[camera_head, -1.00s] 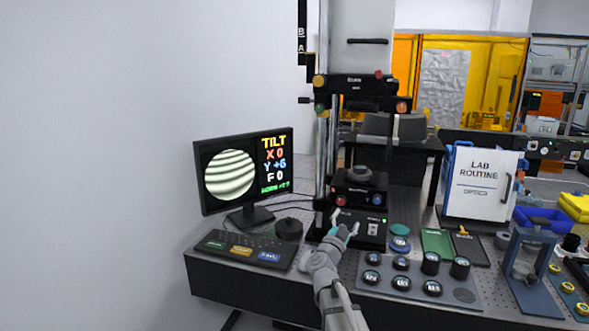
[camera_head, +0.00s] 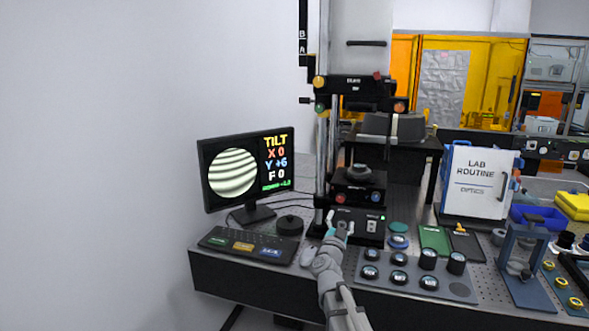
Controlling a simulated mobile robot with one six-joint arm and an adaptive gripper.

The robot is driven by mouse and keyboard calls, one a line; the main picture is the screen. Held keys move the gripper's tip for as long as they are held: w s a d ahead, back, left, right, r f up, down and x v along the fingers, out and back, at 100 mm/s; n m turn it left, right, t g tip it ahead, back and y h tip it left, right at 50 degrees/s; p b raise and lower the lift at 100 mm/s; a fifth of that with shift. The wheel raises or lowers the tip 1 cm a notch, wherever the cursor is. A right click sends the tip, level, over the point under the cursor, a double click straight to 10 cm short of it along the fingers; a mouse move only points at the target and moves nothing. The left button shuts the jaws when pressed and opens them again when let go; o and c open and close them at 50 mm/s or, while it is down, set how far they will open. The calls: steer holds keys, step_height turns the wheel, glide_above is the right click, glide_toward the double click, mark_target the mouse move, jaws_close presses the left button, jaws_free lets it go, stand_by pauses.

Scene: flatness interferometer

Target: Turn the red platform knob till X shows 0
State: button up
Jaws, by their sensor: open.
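The red platform knob (camera_head: 341,198) is on the left front of the black platform (camera_head: 358,187) of the interferometer; a blue knob (camera_head: 376,201) is at its right. The monitor (camera_head: 247,171) shows "TILT", X 0, Y +6, F 0 and a small green line too small to read surely, beside a disc of slanted fringes. My gripper (camera_head: 339,219) is open and empty, just below and in front of the red knob, apart from it as far as I can tell.
A tray (camera_head: 458,288) with several dark round pieces is to the right. A white "LAB ROUTINE" board (camera_head: 477,180) stands behind.

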steer(key=s+a+f+n+g+y+p, duration=0.3)
steer(key=s+a+f+n+g+y, duration=0.4)
steer(key=f+n+y, duration=0.4)
steer(key=s+d+f+g+h+p, duration=0.1)
steer(key=s+d+f+g, duration=0.1)
steer(key=s, duration=0.5)
steer(key=s+d+f+g+h+p, duration=0.1)
steer(key=s+d+f+g, duration=0.1)
steer(key=s+d+g, duration=0.2)
steer(key=s+d+f+m+g+h+p, duration=0.1)
steer(key=s+d+f+g, duration=0.2)
steer(key=s+g, duration=0.4)
steer(key=s, duration=0.4)
steer(key=shift+d+h, duration=0.3)
stand_by(1.4)
